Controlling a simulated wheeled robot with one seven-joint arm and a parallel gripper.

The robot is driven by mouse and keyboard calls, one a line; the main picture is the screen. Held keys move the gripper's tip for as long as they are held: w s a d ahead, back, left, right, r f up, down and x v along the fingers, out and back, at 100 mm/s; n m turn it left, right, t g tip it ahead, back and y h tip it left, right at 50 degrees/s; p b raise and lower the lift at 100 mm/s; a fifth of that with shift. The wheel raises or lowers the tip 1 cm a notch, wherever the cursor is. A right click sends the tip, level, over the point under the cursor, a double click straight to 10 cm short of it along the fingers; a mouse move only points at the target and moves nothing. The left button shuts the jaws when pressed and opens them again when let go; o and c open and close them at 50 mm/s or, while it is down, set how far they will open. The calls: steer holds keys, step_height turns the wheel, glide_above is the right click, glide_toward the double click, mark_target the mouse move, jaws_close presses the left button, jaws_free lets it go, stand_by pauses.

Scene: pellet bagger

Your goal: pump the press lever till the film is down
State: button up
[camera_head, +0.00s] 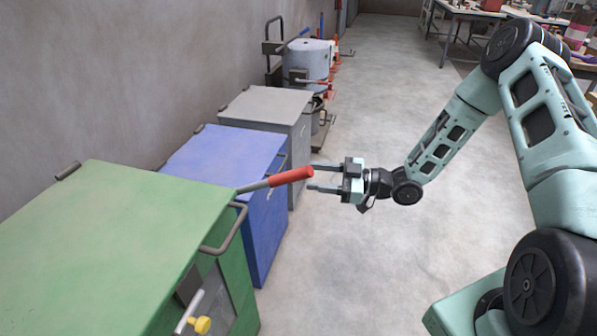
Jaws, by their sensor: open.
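A lever with a red grip (291,177) and a grey shaft sticks out to the right from near the front corner of the green cabinet (110,225). My gripper (311,177) is open and empty, its two fingers pointing left toward the end of the red grip. In this view the fingertips appear just at the right end of the grip, one above and one below. Whether they touch it or stand at its depth I cannot tell. No film shows in this view.
A blue cabinet (225,150) and a grey cabinet (262,106) stand behind the green one along the wall. A curved handle (232,232) and a yellow knob (199,324) are on the green cabinet's front. Drum-like equipment (308,62) stands farther back. The floor (345,265) right of the cabinets is clear.

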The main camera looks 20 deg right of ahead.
mark_target(288, 172)
steer(key=shift+x, duration=2.8)
jaws_close()
steer(key=shift+r+p, duration=0.15)
steer(key=shift+p, duration=0.2)
